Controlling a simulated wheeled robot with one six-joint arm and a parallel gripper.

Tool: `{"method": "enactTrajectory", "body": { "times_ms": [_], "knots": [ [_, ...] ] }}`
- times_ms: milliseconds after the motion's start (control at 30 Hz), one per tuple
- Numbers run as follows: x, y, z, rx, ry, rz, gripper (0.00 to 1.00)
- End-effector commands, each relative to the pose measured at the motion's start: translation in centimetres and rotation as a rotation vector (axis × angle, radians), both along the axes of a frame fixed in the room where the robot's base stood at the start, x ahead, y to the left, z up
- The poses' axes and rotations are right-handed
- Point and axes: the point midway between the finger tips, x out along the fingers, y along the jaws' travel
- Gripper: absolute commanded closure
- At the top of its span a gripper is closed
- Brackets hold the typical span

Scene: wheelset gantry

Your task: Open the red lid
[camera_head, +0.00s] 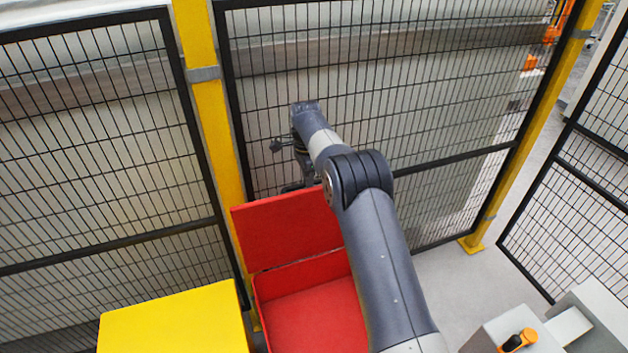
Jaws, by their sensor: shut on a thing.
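The red lid (285,231) stands raised at the back of a red box (312,318). The lid is tilted up near upright, and the red inside of the box shows below it. My gripper (300,187) is at the lid's top edge, partly hidden behind my arm's wrist and the lid. It is shut on the lid's edge; the fingertips themselves are hard to make out. My arm covers the right side of the lid and box.
A yellow box (175,322) stands left of the red box. A black mesh fence (400,90) with yellow posts (214,120) rises close behind the lid and my gripper. At the lower right is a grey block with an orange-and-black item (518,340). Grey floor lies free between.

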Motion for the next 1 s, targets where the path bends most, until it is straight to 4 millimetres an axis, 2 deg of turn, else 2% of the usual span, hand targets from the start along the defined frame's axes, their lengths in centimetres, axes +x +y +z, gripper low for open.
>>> {"method": "enactTrajectory", "body": {
  "times_ms": [33, 333, 367, 600, 867, 1000],
  "knots": [
    [-0.3, 0.0, -1.2, -0.005, 0.017, -0.001, 1.00],
    [-0.3, -0.1, -1.2, -0.005, 0.017, -0.001, 1.00],
    [-0.3, -0.1, -1.2, -0.005, 0.017, -0.001, 0.84],
    [-0.2, -0.1, -0.8, -0.005, 0.012, -0.001, 0.65],
    [-0.1, -0.1, -0.5, -0.003, 0.009, 0.000, 0.64],
    [0.1, 0.0, 0.6, -0.002, 0.007, 0.000, 0.64]
  ]
}}
